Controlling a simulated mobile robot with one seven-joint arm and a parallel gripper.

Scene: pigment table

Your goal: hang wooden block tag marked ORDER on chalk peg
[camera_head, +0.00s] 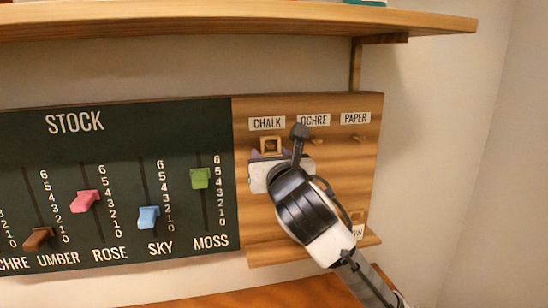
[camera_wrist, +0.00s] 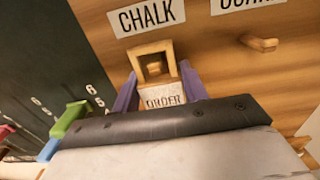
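The wooden tag with a square open loop (camera_wrist: 152,62) and a pale face reading ORDER is in the wrist view, just below the CHALK label (camera_wrist: 147,17). Its loop also shows in the head view (camera_head: 271,146). My gripper (camera_wrist: 161,88) has a purple finger against each side of the tag and appears shut on it, loop upward. In the head view my gripper (camera_head: 270,155) is in front of the board under CHALK. The loop covers the chalk peg's place; I cannot tell whether the peg passes through it.
The ochre peg (camera_head: 317,141) and paper peg (camera_head: 358,138) stick out to the right. Another tag (camera_head: 357,216) is low on the right of the wooden board, partly behind my arm. The STOCK board (camera_head: 120,140) with coloured sliders is at left. A shelf (camera_head: 230,20) overhangs above.

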